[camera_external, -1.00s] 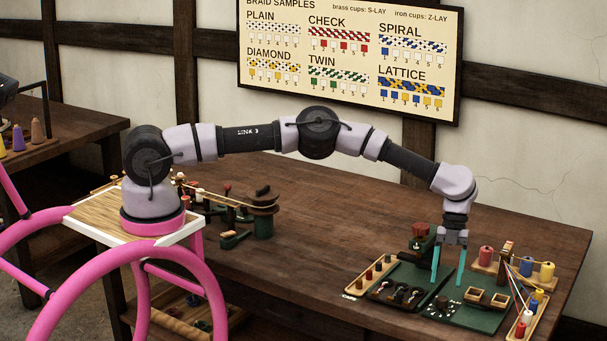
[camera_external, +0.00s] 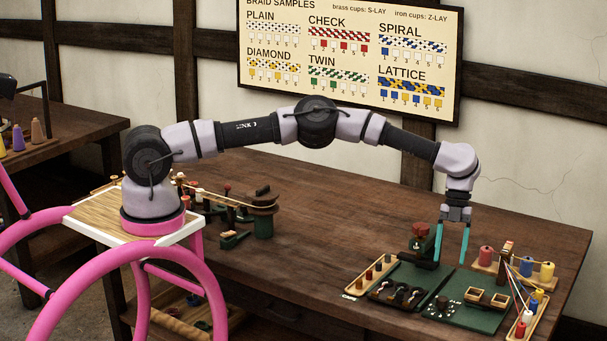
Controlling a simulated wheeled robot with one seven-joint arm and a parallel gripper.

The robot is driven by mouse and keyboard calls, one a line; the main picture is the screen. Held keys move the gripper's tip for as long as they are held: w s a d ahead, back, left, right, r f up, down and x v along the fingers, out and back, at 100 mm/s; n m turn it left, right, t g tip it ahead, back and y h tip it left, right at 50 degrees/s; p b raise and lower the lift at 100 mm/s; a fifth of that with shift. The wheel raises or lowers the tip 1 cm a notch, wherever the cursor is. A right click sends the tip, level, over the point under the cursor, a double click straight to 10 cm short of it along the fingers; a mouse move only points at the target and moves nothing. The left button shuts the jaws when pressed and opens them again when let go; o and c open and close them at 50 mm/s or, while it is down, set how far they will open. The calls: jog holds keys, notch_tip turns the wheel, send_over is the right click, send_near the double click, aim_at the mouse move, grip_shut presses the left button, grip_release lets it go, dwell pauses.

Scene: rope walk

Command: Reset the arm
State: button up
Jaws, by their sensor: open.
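My arm reaches from its base at the left across the table to the right. My gripper (camera_external: 452,259) has two teal fingers that point down and stand apart, with nothing between them. It hangs above the back part of the green boards (camera_external: 465,312), to the right of a dark green stand with a reddish-brown top (camera_external: 419,232). The fingertips look clear of the boards, though the exact height is hard to tell.
A tray of small pegs (camera_external: 369,276) lies left of the boards. Spools (camera_external: 546,272) and a post with coloured threads (camera_external: 507,249) stand to the right. A green wooden device (camera_external: 262,212) stands nearer my base. The middle of the table (camera_external: 330,235) is clear.

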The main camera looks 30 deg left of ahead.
jog(key=w+a+r+n+t, duration=0.2)
jog(key=w+a+r, duration=0.3)
jog(key=r, duration=0.5)
jog(key=w+a+r+n+t, duration=0.2)
jog(key=w+a+r+n, duration=0.15)
jog(key=a+r, duration=0.5)
jog(key=w+a+r+n+t+y, duration=0.1)
jog(key=w+a+r+n+t, duration=0.15)
jog(key=a+r, duration=0.7)
jog(key=w+a+r+n+t, duration=0.1)
jog(key=a+r+n, duration=0.4)
jog(key=a, duration=0.7)
jog(key=s+a+r+n+t+y, duration=0.1)
jog(key=s+a+r+n, duration=0.15)
jog(key=a, duration=0.55)
jog(key=s+a+r+n, duration=0.2)
jog(key=s+a, duration=0.1)
jog(key=a, duration=0.4)
jog(key=s+a+r+n+t+y, duration=0.1)
jog(key=s+a+r+n, duration=0.2)
jog(key=a, duration=0.5)
jog(key=s+a+f+n+t, duration=0.2)
jog(key=s+a+n, duration=0.6)
jog(key=s+a, duration=0.6)
jog(key=shift+a+f, duration=0.3)
jog(key=shift+f, duration=0.5)
